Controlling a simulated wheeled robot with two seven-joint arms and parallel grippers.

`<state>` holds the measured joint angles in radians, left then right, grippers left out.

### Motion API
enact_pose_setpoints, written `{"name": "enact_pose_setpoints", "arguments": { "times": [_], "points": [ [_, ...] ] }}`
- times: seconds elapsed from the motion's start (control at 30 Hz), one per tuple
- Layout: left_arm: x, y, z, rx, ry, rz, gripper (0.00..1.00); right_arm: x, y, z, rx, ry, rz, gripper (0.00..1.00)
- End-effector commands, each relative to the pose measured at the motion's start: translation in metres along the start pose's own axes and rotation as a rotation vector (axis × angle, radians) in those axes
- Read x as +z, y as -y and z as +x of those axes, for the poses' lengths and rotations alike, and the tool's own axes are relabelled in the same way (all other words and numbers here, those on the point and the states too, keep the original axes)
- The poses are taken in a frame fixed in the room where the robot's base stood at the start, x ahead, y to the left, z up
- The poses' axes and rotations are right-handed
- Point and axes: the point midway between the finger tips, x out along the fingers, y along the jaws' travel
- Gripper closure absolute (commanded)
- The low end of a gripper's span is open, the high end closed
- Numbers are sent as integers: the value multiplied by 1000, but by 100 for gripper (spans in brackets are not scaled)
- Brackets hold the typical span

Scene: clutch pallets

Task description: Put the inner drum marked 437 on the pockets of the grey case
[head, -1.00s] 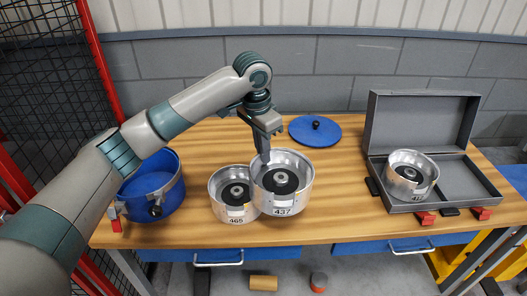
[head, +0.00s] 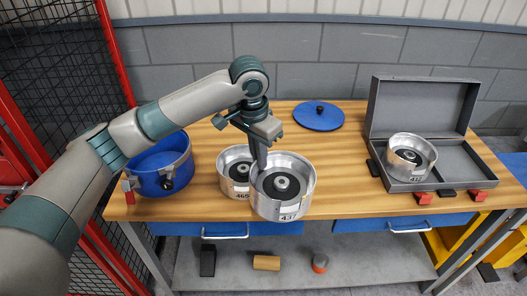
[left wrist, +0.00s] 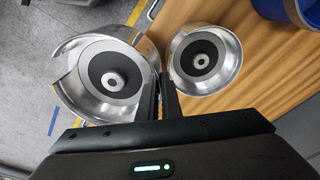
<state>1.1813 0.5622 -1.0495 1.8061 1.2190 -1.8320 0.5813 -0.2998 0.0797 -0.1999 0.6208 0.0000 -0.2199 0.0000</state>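The inner drum marked 437 (head: 301,205) is a silver open cup with a black ring and hub. My left gripper (head: 262,165) is shut on its rim wall and holds it above the table's front edge, partly in front of the inner drum marked 465 (head: 229,189). In the left wrist view, drum 437 (left wrist: 75,85) hangs at the fingers (left wrist: 160,100), and drum 465 (left wrist: 230,65) lies lower on the right. The grey case (head: 420,103) stands open at the right. A third drum (head: 425,155) sits in its left part; its right part is bare. My right gripper is not in view.
A blue drum housing (head: 150,183) stands at the left of the wooden table (head: 345,165). A blue lid with a black knob (head: 330,120) lies at the back. The table between drum 437 and the case is clear. Red latches (head: 424,197) stick out at the case front.

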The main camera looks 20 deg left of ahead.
Motion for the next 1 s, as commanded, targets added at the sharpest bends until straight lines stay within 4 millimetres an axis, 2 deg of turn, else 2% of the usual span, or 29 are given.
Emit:
{"name": "enact_pose_setpoints", "arguments": {
  "times": [0.17, 0.7, 0.83, 1.0],
  "points": [
    [21, -6, -3, -11, -10, -74, 100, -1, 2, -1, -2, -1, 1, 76],
    [135, -35, 4, -43, -3, -410, 100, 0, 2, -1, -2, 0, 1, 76],
    [153, -40, 5, -45, 0, -460, 100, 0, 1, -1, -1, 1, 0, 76],
    [164, -42, 4, -47, 2, -493, 100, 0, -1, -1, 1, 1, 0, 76]
  ]
}}
